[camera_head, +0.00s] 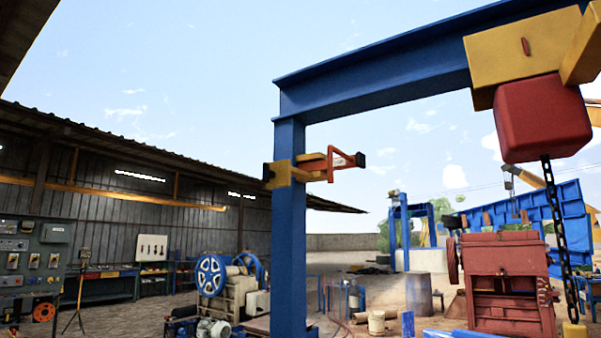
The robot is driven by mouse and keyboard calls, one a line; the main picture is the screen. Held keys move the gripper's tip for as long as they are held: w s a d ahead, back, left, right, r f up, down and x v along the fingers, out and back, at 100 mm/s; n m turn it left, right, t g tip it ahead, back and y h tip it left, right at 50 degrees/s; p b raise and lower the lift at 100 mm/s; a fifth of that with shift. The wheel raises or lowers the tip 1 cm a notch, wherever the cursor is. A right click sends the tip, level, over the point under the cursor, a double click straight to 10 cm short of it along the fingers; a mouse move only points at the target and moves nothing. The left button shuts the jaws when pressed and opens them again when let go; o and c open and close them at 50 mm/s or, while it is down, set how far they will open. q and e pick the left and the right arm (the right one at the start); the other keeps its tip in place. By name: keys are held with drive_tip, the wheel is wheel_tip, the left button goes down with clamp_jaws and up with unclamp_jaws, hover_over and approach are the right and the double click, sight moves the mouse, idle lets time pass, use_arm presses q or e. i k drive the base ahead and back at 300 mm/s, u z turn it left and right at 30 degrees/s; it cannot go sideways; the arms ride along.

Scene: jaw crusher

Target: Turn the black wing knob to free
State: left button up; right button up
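I cannot make out a black wing knob for certain. A yellow clamp (284,174) sits around the blue post (289,240) near the middle of the head view. An orange bracket (335,162) reaches out from it to the right, with a small black end piece (360,160) at its tip. A green-grey control panel (50,235) at the left edge carries several small switches and an orange round part (44,312); their details are too small to tell. Neither of my grippers shows in this view.
A red hoist block (541,118) hangs from the blue overhead beam (390,70), with a black chain (555,220) below it. A red crusher (505,280) stands at the lower right. A machine with a blue wheel (211,276) stands left of the post. Open ground lies behind.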

sight(267, 174)
drive_tip(key=u, duration=0.45)
drive_tip(key=i, duration=0.85)
drive_tip(key=u, duration=0.75)
